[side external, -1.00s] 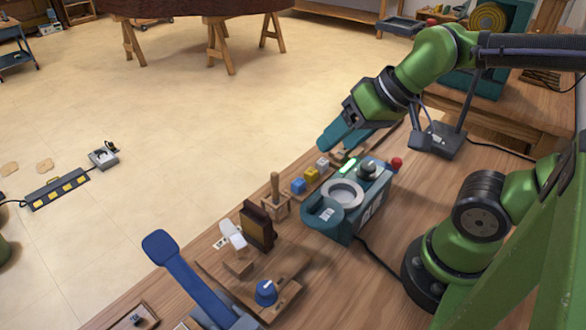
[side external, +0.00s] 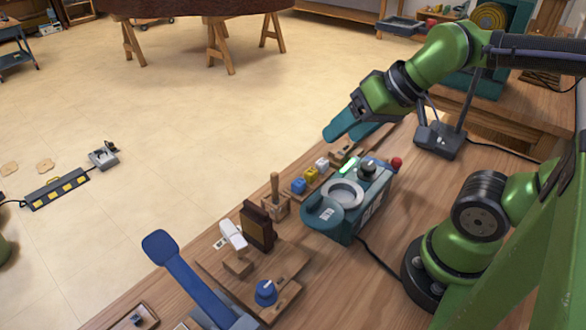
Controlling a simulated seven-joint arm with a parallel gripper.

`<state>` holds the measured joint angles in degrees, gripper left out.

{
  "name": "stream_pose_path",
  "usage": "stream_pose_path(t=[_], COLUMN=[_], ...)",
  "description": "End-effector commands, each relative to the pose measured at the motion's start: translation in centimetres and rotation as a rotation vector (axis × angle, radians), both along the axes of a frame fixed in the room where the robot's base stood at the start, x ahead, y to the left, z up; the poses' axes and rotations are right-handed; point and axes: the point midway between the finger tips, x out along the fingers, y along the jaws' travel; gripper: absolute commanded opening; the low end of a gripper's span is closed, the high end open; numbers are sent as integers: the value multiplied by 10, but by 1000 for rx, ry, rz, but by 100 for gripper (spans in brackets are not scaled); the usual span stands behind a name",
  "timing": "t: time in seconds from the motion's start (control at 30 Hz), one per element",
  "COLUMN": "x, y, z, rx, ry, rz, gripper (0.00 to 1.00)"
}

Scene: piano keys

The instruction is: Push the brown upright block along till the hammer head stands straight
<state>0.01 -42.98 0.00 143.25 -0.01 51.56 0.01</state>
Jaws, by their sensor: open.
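The brown upright block (side external: 257,228) stands on a low wooden base (side external: 282,270) near the bench's left edge. The white hammer head (side external: 232,234) is beside it on the left, leaning at a slant over a small wooden piece. Whether the block touches the hammer head I cannot tell. My gripper (side external: 350,137) has teal fingers, is open and empty, and hangs above the far part of the bench. It is well up and to the right of the block, apart from it.
A teal device (side external: 347,203) with a round ring stands right of the block. A wooden-handled tool (side external: 274,190) and small coloured cubes (side external: 304,180) are between block and gripper. A blue knob (side external: 265,291) and blue lever (side external: 187,275) are in front.

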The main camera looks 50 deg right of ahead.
Motion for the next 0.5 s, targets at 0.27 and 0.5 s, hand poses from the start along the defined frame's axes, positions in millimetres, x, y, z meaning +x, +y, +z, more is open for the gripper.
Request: stream_pose_path(t=[0.27,0.5], x=[5,55], y=[12,64], z=[-9,1], rx=[-4,-103], ry=[52,247], rz=[51,255], gripper=[39,39])
